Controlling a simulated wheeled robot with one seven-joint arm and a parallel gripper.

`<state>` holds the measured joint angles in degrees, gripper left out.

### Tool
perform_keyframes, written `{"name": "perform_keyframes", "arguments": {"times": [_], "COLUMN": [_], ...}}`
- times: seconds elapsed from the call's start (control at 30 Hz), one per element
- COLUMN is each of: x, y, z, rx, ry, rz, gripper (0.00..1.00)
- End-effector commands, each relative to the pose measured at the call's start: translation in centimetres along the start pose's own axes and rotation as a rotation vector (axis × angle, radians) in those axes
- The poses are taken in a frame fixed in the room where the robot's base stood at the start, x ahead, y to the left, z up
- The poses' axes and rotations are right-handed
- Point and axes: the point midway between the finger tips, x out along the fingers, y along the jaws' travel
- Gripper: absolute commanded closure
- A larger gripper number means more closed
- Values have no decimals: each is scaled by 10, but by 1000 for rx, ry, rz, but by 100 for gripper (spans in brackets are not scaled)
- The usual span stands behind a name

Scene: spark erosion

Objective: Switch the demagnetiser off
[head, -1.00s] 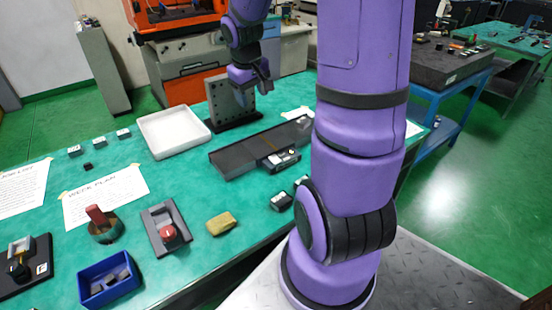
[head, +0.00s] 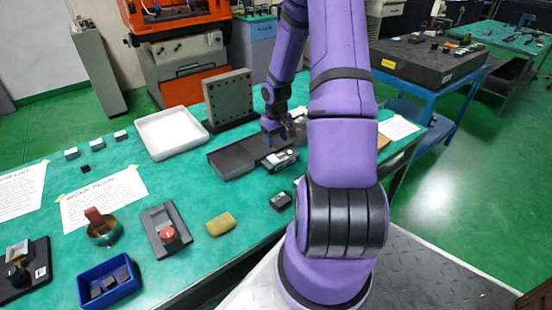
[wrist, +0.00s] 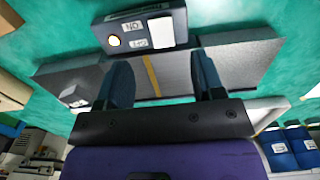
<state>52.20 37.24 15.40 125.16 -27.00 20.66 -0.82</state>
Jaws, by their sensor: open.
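The demagnetiser is a long dark grey block (head: 229,162) lying on the green bench, with a small black control box (head: 282,160) on its near side. In the wrist view the control box (wrist: 181,22) carries a pale rocker switch (wrist: 160,32), labels that look like ON and OFF upside down, and a round lamp (wrist: 114,41) that looks lit yellow-white. The block's top (wrist: 174,73) has a yellow stripe. My gripper (wrist: 163,78) is open and empty over the block, its fingers apart either side of the stripe and short of the box. In the head view my gripper (head: 277,138) partly hides the block.
An upright grey hole plate (head: 228,98) and a white tray (head: 170,132) stand behind and left of the block. A small dark block (head: 281,201) and a yellow-brown block (head: 220,224) lie nearer.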

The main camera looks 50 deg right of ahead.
Motion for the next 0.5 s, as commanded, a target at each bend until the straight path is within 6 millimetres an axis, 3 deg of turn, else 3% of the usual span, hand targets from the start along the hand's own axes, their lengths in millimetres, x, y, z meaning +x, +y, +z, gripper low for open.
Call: {"name": "perform_keyframes", "arguments": {"times": [0.3,0.5], "x": [57,79], "y": [-1,-1], "z": [1,0], "rx": [-1,-1], "ry": [-4,-2], "rz": [-1,0], "gripper": [38,38]}}
